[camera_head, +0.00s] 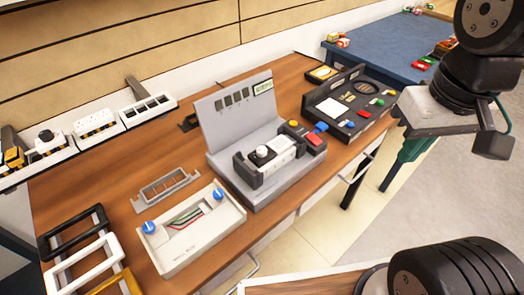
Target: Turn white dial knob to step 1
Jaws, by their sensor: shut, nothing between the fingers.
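A small round knob (262,152) with a white top and a dark base stands on a white module (275,155) held between dark clamps. The module is on the grey fixture with an upright panel (235,108), in the middle of the wooden table. Any step marks around the knob are too small to read. My arm comes in at the upper right. My gripper (402,155) appears as green fingers below a grey mount; it is shut and empty, well to the right of the knob and apart from it.
A beige box with two blue knobs (190,230) sits at the front left of the wooden table (110,180). A black button panel (350,105) stands right of the fixture. A blue table (385,55) is behind. Coloured frames (80,245) lie at left.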

